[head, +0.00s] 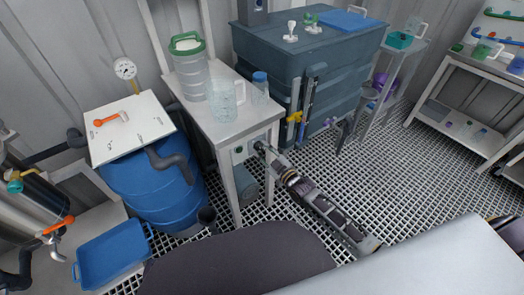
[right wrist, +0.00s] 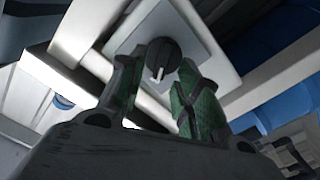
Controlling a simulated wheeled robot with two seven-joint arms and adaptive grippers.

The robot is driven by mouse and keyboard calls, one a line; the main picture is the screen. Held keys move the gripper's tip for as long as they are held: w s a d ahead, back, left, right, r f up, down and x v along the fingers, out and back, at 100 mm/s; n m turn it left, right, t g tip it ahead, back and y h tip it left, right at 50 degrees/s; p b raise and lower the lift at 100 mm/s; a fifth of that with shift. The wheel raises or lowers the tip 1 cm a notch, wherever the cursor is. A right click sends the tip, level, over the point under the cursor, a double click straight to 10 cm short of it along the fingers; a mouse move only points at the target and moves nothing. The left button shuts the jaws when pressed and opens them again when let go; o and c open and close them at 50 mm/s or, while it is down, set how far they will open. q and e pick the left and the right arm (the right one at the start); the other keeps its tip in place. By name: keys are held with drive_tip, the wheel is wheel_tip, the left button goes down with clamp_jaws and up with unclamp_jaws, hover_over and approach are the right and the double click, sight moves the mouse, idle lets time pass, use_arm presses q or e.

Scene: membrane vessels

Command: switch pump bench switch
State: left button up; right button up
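The pump bench (head: 222,120) is a white table left of centre in the head view. The switch plate (head: 238,152) sits on its front apron. In the right wrist view the switch is a round black knob (right wrist: 163,56) with a pale pointer mark, on a square grey plate (right wrist: 205,52). My right gripper (head: 262,147) reaches the apron at the plate's right side. In the right wrist view its green-padded fingers (right wrist: 164,64) are apart, with the knob seen between their tips. I cannot tell whether they touch it. My left gripper is not in view.
Clear vessels, one green-lidded (head: 188,72), and a blue-capped bottle (head: 260,84) stand on the bench. A blue drum (head: 160,195) is left, a dark tank (head: 265,50) behind right. Grated floor (head: 400,170) to the right is mostly free.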

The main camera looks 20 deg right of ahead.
drive_tip(key=shift+w+a, duration=0.2)
drive_tip(key=shift+w, duration=0.3)
drive_tip(key=shift+c, duration=0.5)
clamp_jaws()
